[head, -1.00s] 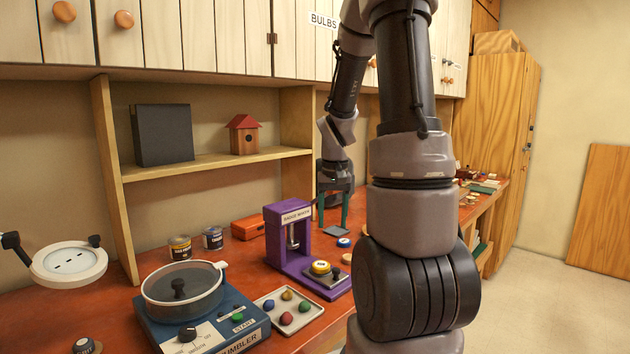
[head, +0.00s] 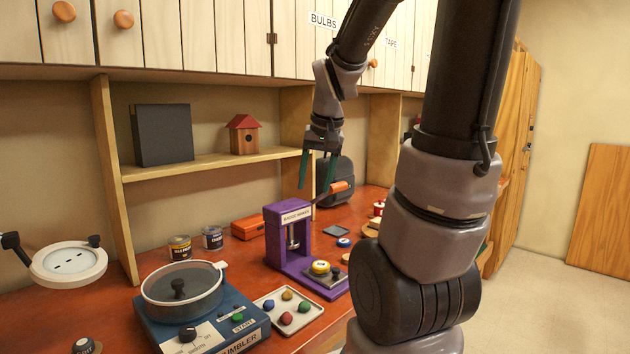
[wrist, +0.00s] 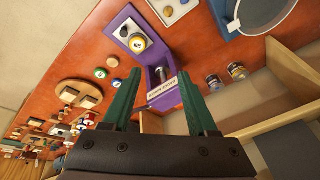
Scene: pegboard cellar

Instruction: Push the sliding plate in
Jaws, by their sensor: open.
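The purple badge maker (head: 290,240) stands on the red-brown workbench; it also shows in the wrist view (wrist: 163,90). Its sliding plate (head: 322,281) sticks out at the front, clear of the upright press. A yellow badge (head: 320,267) and a small dark knob (head: 336,271) sit on the plate. In the wrist view the plate (wrist: 122,31) lies beyond my fingertips. My gripper (head: 317,183) is open and empty, green fingers pointing down, above the badge maker and apart from it. In the wrist view the gripper (wrist: 160,73) frames the press column.
A blue tumbler (head: 200,310) and a tray of coloured stones (head: 276,317) stand left of the plate. The badge maker's lever has an orange grip (head: 339,187) beside my gripper. A blue-and-white badge (head: 344,242) lies to the right. Cans (head: 212,238) stand behind.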

